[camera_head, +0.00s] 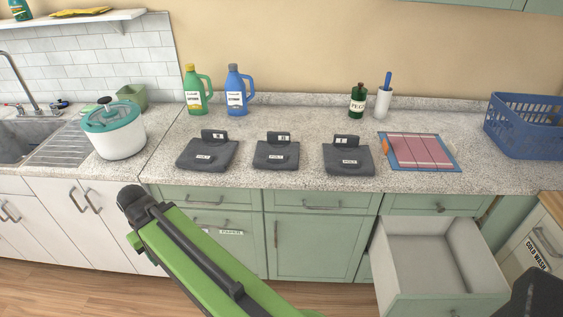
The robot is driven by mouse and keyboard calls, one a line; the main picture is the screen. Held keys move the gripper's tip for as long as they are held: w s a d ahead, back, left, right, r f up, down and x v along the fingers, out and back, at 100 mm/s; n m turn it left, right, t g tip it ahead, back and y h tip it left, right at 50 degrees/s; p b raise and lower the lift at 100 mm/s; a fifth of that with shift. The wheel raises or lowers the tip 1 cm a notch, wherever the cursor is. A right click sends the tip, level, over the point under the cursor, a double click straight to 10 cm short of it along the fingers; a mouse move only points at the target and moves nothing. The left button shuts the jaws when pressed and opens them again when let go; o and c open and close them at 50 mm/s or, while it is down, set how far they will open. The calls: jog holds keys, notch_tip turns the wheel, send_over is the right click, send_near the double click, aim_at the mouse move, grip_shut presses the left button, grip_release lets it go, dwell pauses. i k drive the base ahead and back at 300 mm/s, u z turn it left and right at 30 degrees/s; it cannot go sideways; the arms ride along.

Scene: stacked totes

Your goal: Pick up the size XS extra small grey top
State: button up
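Three folded dark grey tops lie in a row on the speckled counter: the left top (207,155), the middle top (276,155) and the right top (348,159). Each has a small white size label on a raised dark tab at the back and a pale tag on its front. The size letters are too small to read surely, so I cannot tell which is XS. My green arm crosses the lower part of the view, in front of the cabinets and below the tops. I cannot make out my gripper's fingers.
A pale drawer (437,262) stands open at the lower right. Left of the tops is a white pot with a teal lid (113,130). Green (195,92) and blue (237,92) bottles stand behind.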

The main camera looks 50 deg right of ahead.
aim_at(279, 152)
jog(key=z, duration=0.15)
jog(key=i, duration=0.95)
jog(key=u, duration=0.1)
